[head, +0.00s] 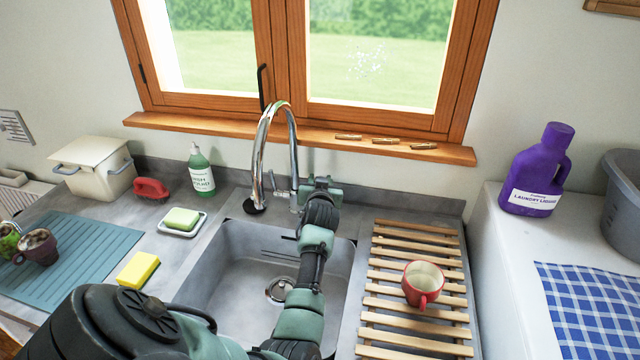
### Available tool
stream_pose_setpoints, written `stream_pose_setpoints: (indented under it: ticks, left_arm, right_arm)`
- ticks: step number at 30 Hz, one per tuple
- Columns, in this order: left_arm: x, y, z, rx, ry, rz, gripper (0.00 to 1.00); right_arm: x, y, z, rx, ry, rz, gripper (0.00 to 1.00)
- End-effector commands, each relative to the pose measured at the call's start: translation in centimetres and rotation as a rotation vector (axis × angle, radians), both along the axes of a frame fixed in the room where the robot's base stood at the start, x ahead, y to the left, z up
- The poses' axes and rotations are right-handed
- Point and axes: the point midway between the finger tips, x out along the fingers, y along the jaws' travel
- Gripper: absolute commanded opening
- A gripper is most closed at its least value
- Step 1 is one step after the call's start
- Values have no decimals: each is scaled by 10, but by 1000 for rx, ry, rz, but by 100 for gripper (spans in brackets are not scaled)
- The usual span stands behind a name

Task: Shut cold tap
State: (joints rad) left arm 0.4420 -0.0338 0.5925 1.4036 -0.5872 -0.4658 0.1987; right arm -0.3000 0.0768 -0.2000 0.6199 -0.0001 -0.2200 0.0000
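The chrome tap (293,140) stands behind the sink, its tall curved spout ending in a dark tip over the basin's back left. A small chrome lever (274,186) shows on the left of the tap's base. The right side of the base is hidden behind my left gripper (321,184). That gripper is close against the tap's right side, at the back edge of the sink; I cannot tell if it touches a handle. Its fingers are mostly hidden by my wrist, so open or shut does not show. No clear water stream shows. My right gripper is out of view.
The grey sink (235,265) lies below my arm. A wooden slatted rack (385,290) with a red mug (423,284) is at right. A green soap bottle (201,172), soap dish (182,223) and yellow sponge (138,269) are at left. The windowsill (220,131) is behind the tap.

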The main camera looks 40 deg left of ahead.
Motion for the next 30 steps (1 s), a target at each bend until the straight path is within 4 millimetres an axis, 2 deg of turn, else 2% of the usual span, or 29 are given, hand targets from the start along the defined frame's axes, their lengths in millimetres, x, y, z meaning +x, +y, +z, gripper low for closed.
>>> stream_pose_setpoints:
  ticks: [15,30]
  left_arm:
    - [-48,-43,13,-3,3,0,33]
    - [-54,-48,17,-2,4,0,33]
  right_arm:
    - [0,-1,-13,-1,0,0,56]
    - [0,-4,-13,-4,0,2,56]
